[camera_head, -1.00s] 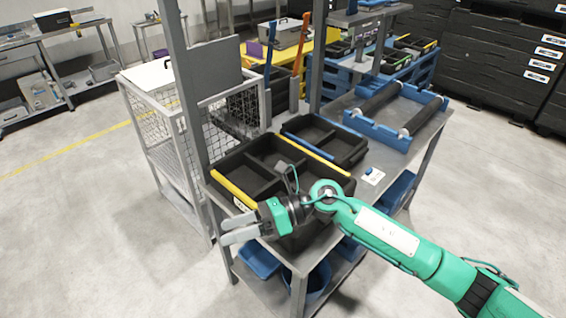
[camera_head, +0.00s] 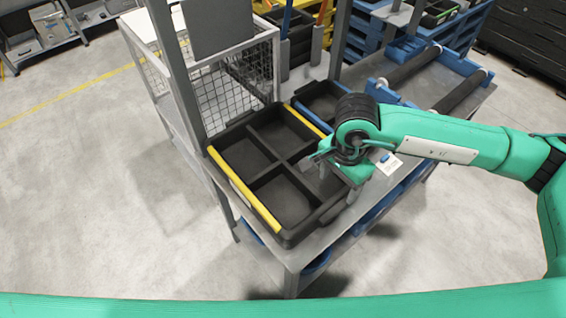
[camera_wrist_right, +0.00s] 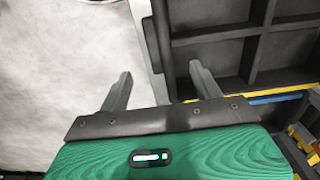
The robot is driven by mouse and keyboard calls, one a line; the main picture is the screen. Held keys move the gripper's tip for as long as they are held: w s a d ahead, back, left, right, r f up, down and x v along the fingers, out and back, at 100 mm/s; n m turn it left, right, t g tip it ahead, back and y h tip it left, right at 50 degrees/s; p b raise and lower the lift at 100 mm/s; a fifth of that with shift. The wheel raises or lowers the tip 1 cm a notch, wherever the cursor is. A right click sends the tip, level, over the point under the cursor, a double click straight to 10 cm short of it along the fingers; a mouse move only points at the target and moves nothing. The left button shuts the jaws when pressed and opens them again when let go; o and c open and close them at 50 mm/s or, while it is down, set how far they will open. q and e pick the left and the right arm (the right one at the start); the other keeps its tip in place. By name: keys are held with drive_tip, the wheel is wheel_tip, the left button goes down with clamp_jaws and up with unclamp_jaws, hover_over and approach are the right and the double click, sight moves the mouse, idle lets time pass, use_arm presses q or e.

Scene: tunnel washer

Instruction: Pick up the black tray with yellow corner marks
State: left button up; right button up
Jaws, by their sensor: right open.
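The black tray with yellow marks (camera_head: 243,191) sits on the grey table, with yellow strips along two sides and dividers making several compartments. It looks empty where it shows. My right gripper (camera_head: 351,186) is over its right end; the wrist hides part of that end, and the fingers barely show. In the right wrist view the two fingers (camera_wrist_right: 160,76) are apart with nothing between them. The tray's dark edge (camera_wrist_right: 165,62) lies ahead between their lines, the right finger on the tray side. Contact cannot be told. My left gripper is out of view.
A second black tray with a blue strip (camera_head: 311,117) adjoins behind. A blue roller frame (camera_head: 398,92) stands farther right on the table (camera_head: 262,259). A wire mesh cage (camera_head: 235,88) and a grey post (camera_head: 176,75) stand close at left. Open floor lies left.

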sight(333, 206)
wheel_tip(333, 206, down, 4)
drive_tip(key=shift+w+d+r, duration=0.1)
drive_tip(key=shift+f+p, duration=0.45)
drive_tip(key=shift+p, duration=0.15)
wheel_tip(333, 206, down, 4)
drive_tip(key=shift+d+r+p, duration=0.15)
drive_tip(key=shift+r+p, duration=0.05)
drive_tip(key=shift+p, duration=0.6)
drive_tip(key=shift+f, duration=0.5)
drive_tip(key=shift+f+b, duration=0.2)
drive_tip(key=shift+b, duration=0.4)
drive_tip(key=c, duration=1.3)
drive_tip(key=shift+o, duration=0.2)
